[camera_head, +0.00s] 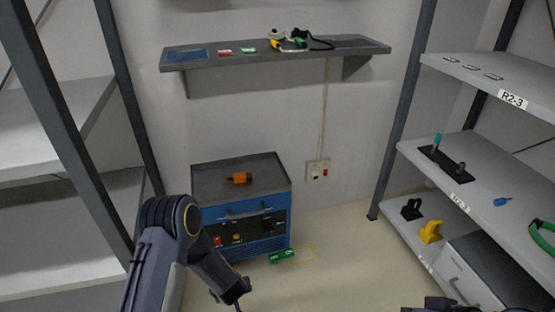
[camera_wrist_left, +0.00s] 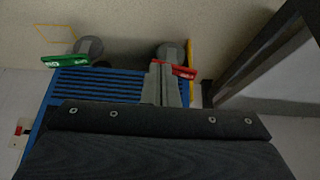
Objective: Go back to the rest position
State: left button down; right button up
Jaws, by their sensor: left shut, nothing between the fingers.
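My left gripper (camera_head: 239,300) hangs at the bottom of the head view, in front of the blue cart (camera_head: 276,243). In the left wrist view the left fingers (camera_wrist_left: 166,84) are shut and empty. A red flat piece (camera_wrist_left: 183,72) lies just beyond and beside the fingertips; I cannot tell whether they touch it. The cart's blue slatted side (camera_wrist_left: 100,84) lies beyond the gripper. My right gripper cannot be made out; only a dark sliver shows at the bottom edge of the head view.
A green piece (camera_head: 282,256) lies on the floor by the cart, near a yellow outline (camera_head: 303,254). An orange tool (camera_head: 239,179) lies on the cart's grey top. Shelving racks stand left (camera_head: 50,190) and right (camera_head: 480,185). A wall shelf (camera_head: 215,63) holds small items. Floor is clear at centre right.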

pick_arm(q)
notch_tip(320, 180, up, 28)
jog(key=s+a+t+h, duration=0.1)
jog(key=a+h, duration=0.1)
jog(key=h, duration=0.3)
jog(key=s+a+r+h, duration=0.1)
jog(key=s+a+r, duration=0.1)
jog(key=s+r, duration=0.75)
jog(key=s+a+r+m, duration=0.2)
jog(key=s, duration=1.5)
notch_tip(320, 180, up, 33)
jog(key=g+p, duration=0.1)
jog(key=p, duration=3.2)
jog(key=shift+r+y+p, duration=0.2)
jog(key=shift+y+p, duration=0.15)
jog(key=shift+y, duration=0.05)
